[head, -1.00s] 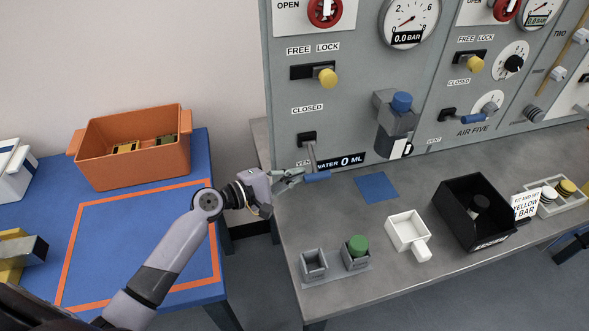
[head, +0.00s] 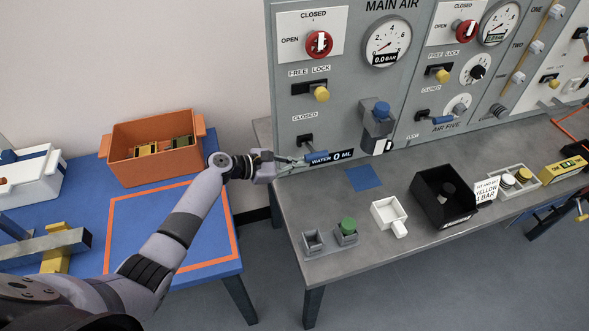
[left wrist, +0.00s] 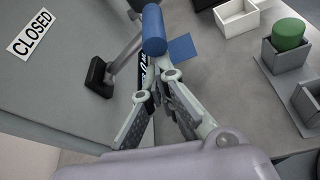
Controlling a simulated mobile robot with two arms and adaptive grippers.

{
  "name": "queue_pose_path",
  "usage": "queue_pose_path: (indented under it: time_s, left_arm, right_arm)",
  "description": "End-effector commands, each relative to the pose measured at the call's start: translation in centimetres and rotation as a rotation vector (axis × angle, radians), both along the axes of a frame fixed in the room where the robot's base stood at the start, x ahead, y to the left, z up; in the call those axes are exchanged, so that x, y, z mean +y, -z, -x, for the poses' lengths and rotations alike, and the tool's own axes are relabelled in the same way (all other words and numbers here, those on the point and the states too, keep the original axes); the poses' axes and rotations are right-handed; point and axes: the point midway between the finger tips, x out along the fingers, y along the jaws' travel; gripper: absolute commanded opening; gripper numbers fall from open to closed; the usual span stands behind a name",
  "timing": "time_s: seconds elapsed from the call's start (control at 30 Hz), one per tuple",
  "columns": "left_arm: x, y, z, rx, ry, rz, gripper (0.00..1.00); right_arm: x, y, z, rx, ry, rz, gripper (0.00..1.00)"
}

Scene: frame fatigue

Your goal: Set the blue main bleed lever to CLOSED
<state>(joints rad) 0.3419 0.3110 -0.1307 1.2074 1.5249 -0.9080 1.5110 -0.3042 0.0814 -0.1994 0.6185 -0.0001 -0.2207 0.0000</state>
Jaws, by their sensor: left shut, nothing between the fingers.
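The main bleed lever has a blue handle (head: 316,156) on a grey stem, which comes out of a dark pivot slot (head: 305,140) low on the grey panel. A CLOSED label (head: 305,117) is above the slot. The handle stands out from the panel, slightly below the pivot in the head view. My left gripper (head: 300,159) is shut and empty, with its fingertips at the handle's left end. In the left wrist view the blue handle (left wrist: 154,30) is just beyond the fingertips (left wrist: 155,68); I cannot tell whether they touch. My right gripper is out of view.
A grey valve with a blue knob (head: 381,110) stands to the right. The bench holds a white box (head: 389,214), a green-topped part (head: 347,226) and a black bin (head: 440,205). An orange crate (head: 160,165) is at left.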

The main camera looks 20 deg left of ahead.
Motion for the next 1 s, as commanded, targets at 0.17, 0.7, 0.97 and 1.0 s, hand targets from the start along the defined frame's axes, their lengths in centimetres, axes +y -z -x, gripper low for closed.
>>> queue_pose_path:
  time_s: [0.17, 0.7, 0.97, 1.0]
  left_arm:
    - [-0.1, -0.3, -0.5, 0.042, 0.002, 0.03, 0.0]
    - [0.0, -2.0, -0.5, 0.038, 0.001, 0.026, 0.0]
    - [0.0, -1.9, -0.5, 0.037, 0.001, 0.026, 0.0]
    - [0.0, -1.9, -0.5, 0.037, 0.001, 0.026, 0.0]
  right_arm:
    - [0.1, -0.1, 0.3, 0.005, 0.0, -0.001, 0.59]
    - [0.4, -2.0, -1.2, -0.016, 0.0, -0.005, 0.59]
    - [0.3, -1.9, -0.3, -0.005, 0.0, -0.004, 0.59]
    - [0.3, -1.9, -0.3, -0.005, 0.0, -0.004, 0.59]
